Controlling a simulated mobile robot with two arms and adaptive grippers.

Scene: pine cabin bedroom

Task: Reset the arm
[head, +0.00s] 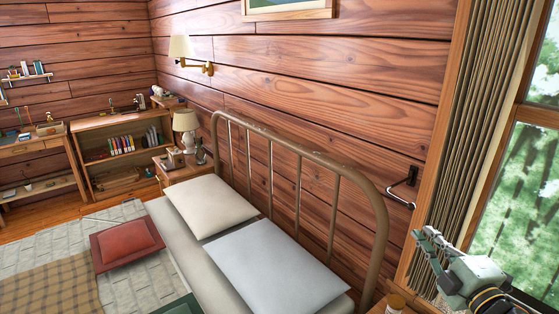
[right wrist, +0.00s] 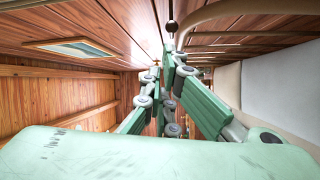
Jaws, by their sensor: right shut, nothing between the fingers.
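My right gripper (head: 424,236) is at the right edge of the head view, raised beside the window curtain and below a metal wall fixture. Its fingers are shut with nothing between them. In the right wrist view its green linked fingers (right wrist: 163,62) come together at the centre, with the wooden wall behind. My left gripper shows in neither view.
A metal-framed bed with a white pillow (head: 275,268) and a cream pillow (head: 212,206) stands left of the gripper. The wall fixture (head: 403,188) is close above it. A curtain (head: 468,130) hangs behind.

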